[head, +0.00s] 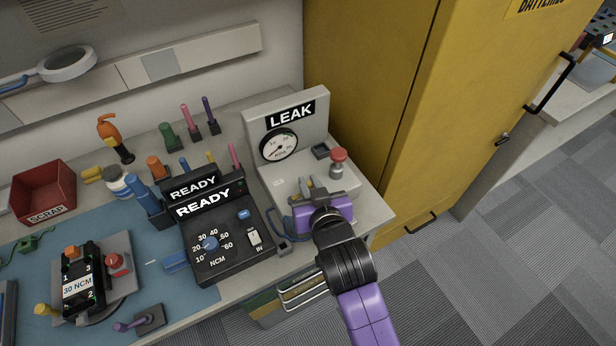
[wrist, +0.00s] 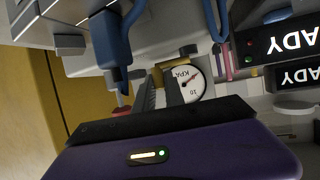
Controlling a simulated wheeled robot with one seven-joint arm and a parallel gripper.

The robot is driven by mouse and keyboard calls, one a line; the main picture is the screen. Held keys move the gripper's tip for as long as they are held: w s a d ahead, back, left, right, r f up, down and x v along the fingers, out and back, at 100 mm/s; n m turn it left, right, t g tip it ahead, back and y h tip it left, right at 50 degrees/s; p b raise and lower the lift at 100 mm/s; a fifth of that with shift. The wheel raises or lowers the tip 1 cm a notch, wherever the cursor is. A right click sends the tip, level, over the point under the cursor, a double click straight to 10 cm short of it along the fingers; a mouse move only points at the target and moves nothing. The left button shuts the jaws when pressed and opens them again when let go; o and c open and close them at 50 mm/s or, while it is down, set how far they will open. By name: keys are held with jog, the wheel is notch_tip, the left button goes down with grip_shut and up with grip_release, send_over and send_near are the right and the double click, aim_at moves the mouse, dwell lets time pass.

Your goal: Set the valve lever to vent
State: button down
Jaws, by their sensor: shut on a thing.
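The leak test station (head: 263,182) is a pale unit with a LEAK sign (head: 291,115) and a round pressure gauge (head: 279,146). My purple gripper (head: 314,189) is low over the front of its deck, below the gauge. Its jaws are shut on a small part there, which I take to be the valve lever. The gripper mostly hides that part, so its setting and any vent mark cannot be read. In the wrist view the gauge (wrist: 191,86) appears upside down beyond the grey finger (wrist: 149,95).
A red knob (head: 338,156) stands right of the gripper. A black READY console (head: 226,240) and a blue hose (head: 289,226) are close on its left. A yellow cabinet (head: 385,110) rises behind to the right.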

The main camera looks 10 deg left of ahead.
jog(key=shift+s+d+f, duration=0.1)
dwell(0.3)
jog(key=c, duration=1.4)
grip_release()
jog(key=v, duration=0.7)
jog(key=shift+s+b, duration=0.1)
jog(key=shift+b, duration=0.2)
jog(key=shift+s, duration=0.3)
